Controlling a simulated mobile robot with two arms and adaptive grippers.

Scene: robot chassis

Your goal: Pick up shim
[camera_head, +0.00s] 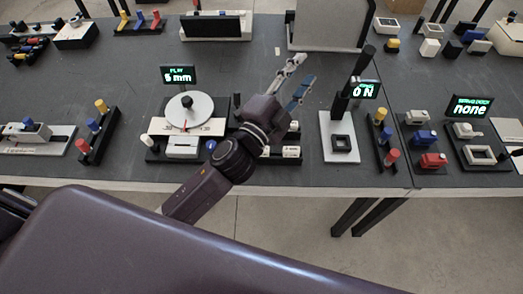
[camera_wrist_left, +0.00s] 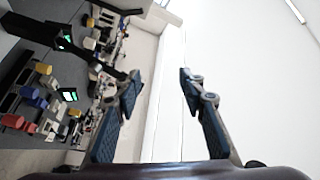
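My left gripper (camera_head: 305,68) is raised above the table with its fingers pointing to the back right. In the left wrist view it (camera_wrist_left: 160,78) is open, with nothing between the fingers. No object can be identified for certain as the shim. Small white labelled pieces (camera_head: 290,151) sit in a black holder just right of the gauge, partly hidden behind my left arm. The gauge (camera_head: 188,108) has a round white dial, and its sign (camera_head: 179,75) reads "PLAY 5 mm". My right gripper is not in view.
A white plate with a black post (camera_head: 341,140) stands right of my arm. Coloured pegs (camera_head: 386,137) and small blocks (camera_head: 424,138) stand farther right, near a sign reading "none" (camera_head: 470,106). A grey box (camera_head: 330,30) stands at the back. Dark table is clear at centre left.

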